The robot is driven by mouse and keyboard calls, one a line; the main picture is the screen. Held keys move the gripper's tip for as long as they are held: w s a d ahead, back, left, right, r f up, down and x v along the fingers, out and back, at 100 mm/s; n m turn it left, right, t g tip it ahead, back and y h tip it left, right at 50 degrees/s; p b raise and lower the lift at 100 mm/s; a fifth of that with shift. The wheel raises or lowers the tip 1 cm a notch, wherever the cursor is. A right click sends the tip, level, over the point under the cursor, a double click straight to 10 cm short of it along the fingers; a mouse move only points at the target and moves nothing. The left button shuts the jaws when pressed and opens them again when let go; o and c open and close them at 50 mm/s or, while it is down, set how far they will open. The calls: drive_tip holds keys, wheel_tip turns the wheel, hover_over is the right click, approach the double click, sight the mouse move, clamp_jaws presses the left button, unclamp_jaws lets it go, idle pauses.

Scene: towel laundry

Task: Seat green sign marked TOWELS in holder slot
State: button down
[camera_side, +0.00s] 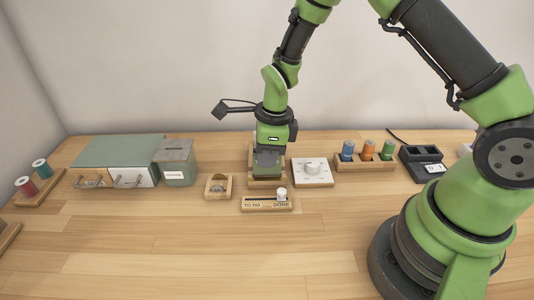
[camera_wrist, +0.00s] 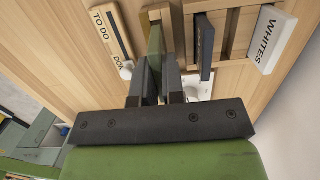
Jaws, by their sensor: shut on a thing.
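The green sign (camera_wrist: 155,42) shows nearly edge-on in the wrist view, and its lettering cannot be read. My gripper (camera_wrist: 155,62) is shut on it, one dark finger on each side. A dark blue sign (camera_wrist: 205,42) and a white sign marked WHITES (camera_wrist: 266,40) are at the holder's other places.
A TO DO/DONE slider board (camera_side: 260,205) lies just in front of the holder. A white dial board (camera_side: 312,172) is close on the right, a small wooden box (camera_side: 218,186) on the left. A spool rack (camera_side: 365,163) and black charger (camera_side: 421,162) stand farther right. The front table is clear.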

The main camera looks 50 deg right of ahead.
drive_tip(key=shift+f, duration=1.15)
idle(0.8)
drive_tip(key=c, duration=0.7)
unclamp_jaws()
drive_tip(key=shift+o, duration=0.2)
drive_tip(key=shift+r, duration=3.55)
